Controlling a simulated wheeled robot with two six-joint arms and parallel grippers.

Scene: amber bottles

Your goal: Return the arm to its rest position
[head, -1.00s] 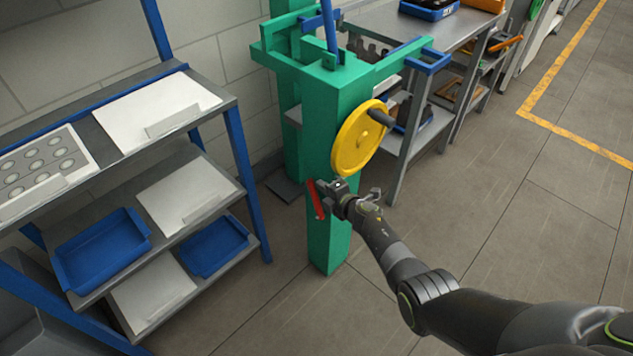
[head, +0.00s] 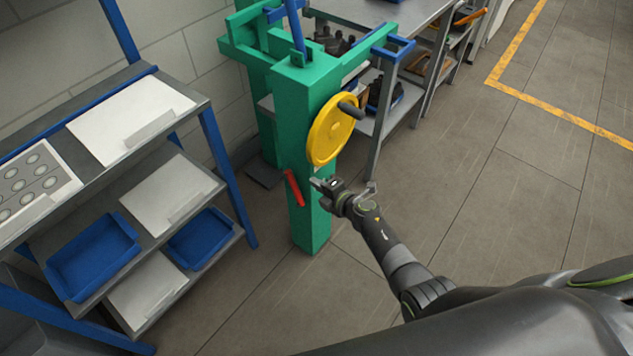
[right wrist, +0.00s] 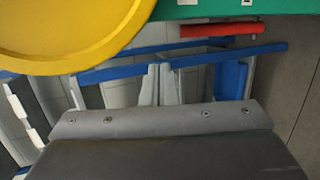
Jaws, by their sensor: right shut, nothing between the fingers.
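My right arm comes in from the lower right in the head view. Its gripper (head: 318,184) is shut and empty, just right of the green post (head: 311,225) and below the yellow handwheel (head: 331,132). A red lever (head: 294,188) on the post is to the left of the fingertips, apart from them. In the right wrist view the shut fingers (right wrist: 158,82) show in the middle. The yellow handwheel (right wrist: 70,30) fills the upper left there, and the red lever (right wrist: 222,30) is at the upper right. My left gripper is not in view.
A shelf rack (head: 205,105) with blue trays (head: 92,256) and white boards stands at the left. A grey workbench (head: 385,15) is behind the green post. Open floor (head: 470,200) lies to the right, with a yellow line (head: 565,122) on it.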

